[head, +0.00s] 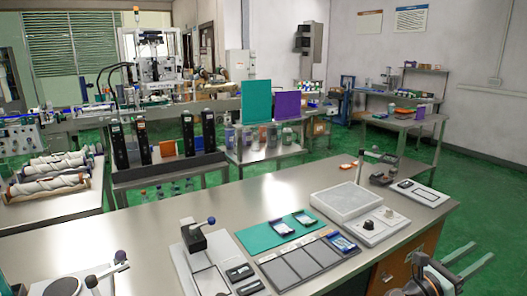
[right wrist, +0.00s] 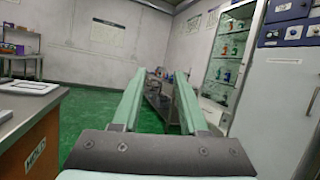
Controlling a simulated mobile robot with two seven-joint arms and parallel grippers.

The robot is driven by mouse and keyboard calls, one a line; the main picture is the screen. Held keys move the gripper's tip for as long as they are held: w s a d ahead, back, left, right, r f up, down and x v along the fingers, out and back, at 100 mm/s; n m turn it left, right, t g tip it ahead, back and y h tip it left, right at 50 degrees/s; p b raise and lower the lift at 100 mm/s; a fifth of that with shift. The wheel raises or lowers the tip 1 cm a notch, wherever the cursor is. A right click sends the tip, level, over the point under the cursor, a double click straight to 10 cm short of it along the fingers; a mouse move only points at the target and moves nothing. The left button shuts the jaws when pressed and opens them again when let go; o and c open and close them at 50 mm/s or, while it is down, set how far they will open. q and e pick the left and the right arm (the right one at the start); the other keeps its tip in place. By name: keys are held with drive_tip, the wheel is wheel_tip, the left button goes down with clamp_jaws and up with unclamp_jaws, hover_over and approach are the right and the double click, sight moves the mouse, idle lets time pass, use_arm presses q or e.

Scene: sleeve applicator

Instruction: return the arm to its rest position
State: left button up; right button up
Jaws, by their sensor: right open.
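My right gripper (head: 468,262) is at the lower right of the head view, off the right end of the steel worktable (head: 150,222) and over the green floor. In the right wrist view my right gripper (right wrist: 161,78) shows two pale green fingers, spread apart with nothing between them. The gripper touches nothing that I can see. My left gripper is not in the head view.
A grey cabinet (right wrist: 277,105) stands at the right in the right wrist view. Green floor (head: 480,195) lies open beyond the table.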

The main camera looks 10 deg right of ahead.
drive_tip(key=s+a+f+t+y, duration=0.1)
drive_tip(key=a+f+t+y, duration=0.2)
drive_tip(key=f, duration=0.6)
drive_tip(key=s+f+t+y, duration=0.15)
drive_tip(key=f+y, duration=0.35)
drive_tip(key=f, duration=0.5)
drive_tip(key=s+a+f+m+y, duration=0.4)
drive_tip(key=s+a+f+y, duration=0.2)
drive_tip(key=a+f+y, duration=0.45)
drive_tip(key=s+a+f+m+y, duration=0.3)
drive_tip(key=s+a+m+y, duration=0.2)
drive_tip(key=s+a+m, duration=0.55)
drive_tip(key=a+r+m+t+y+p, duration=0.1)
drive_tip(key=a+r+m+t+p, duration=0.1)
drive_tip(key=a, duration=1.1)
drive_tip(key=shift+s+r+m+p, duration=0.2)
drive_tip(key=shift+r+m+p, duration=0.4)
drive_tip(key=shift+m, duration=0.55)
drive_tip(key=shift+a+r, duration=0.1)
